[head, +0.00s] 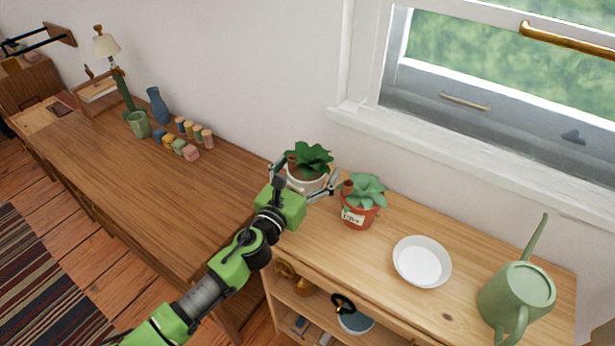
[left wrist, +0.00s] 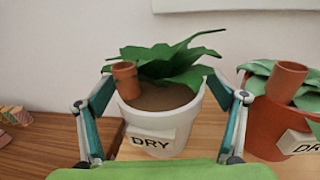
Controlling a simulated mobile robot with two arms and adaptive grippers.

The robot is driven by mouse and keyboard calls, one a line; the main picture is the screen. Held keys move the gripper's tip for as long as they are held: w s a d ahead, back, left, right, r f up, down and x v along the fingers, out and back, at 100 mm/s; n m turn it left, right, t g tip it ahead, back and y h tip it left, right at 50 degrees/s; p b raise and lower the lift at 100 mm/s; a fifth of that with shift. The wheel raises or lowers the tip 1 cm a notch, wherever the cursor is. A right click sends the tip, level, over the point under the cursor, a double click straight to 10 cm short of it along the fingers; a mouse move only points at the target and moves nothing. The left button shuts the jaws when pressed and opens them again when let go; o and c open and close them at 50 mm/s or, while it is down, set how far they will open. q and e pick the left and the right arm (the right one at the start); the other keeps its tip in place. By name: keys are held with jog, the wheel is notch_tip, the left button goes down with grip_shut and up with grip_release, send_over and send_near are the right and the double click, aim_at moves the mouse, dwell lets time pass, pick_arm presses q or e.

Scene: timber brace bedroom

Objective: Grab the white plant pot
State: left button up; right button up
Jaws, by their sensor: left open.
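The white plant pot (head: 305,183) stands upright on the light wooden shelf unit, at its left end under the window. It holds a dark green leafy plant and a small terracotta cup. In the left wrist view the white pot (left wrist: 165,122) shows a "DRY" label on its front. My left gripper (head: 305,186) is open, with one finger on each side of the pot. In the left wrist view small gaps seem to show near the fingertips, so I cannot tell whether they touch it. My right gripper is not in view.
A terracotta pot (head: 358,213) with a plant stands close on the right of the white pot. A white dish (head: 422,262) and a green watering can (head: 517,295) are further right. A darker desk (head: 150,190) with small blocks and a blue vase (head: 158,106) lies left.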

pick_arm(q)
jog(key=c, duration=1.6)
jog(key=shift+r, duration=0.15)
jog(key=c, duration=0.3)
jog(key=shift+r, duration=0.1)
